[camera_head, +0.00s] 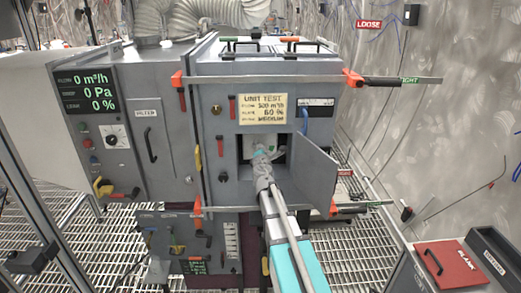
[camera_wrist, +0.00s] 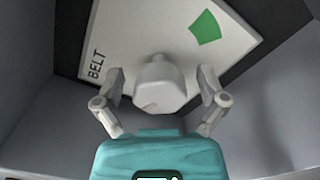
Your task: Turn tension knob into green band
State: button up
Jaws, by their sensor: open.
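The tension knob (camera_wrist: 160,82) is a pale, faceted knob on a white plate (camera_wrist: 120,45) marked BELT in the wrist view. A green band (camera_wrist: 206,27) is on the plate, up and to the right of the knob. My gripper (camera_wrist: 160,78) is open, with one finger on each side of the knob. I cannot tell whether the fingers touch it. In the head view my gripper (camera_head: 267,155) is inside a small open compartment (camera_head: 241,150) of the grey cabinet, and my arm hides most of the knob.
The compartment's hinged door (camera_head: 309,168) stands open to the right of my arm. Grey walls close in around my gripper. A display (camera_head: 87,92) reads 0 m³/h, 0 Pa and 0 %. A UNIT TEST label (camera_head: 263,109) is above the opening. Orange-ended bars cross the cabinet front.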

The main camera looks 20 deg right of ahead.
jog(key=shift+s, duration=0.1)
jog(key=v, duration=1.2)
dwell(0.4)
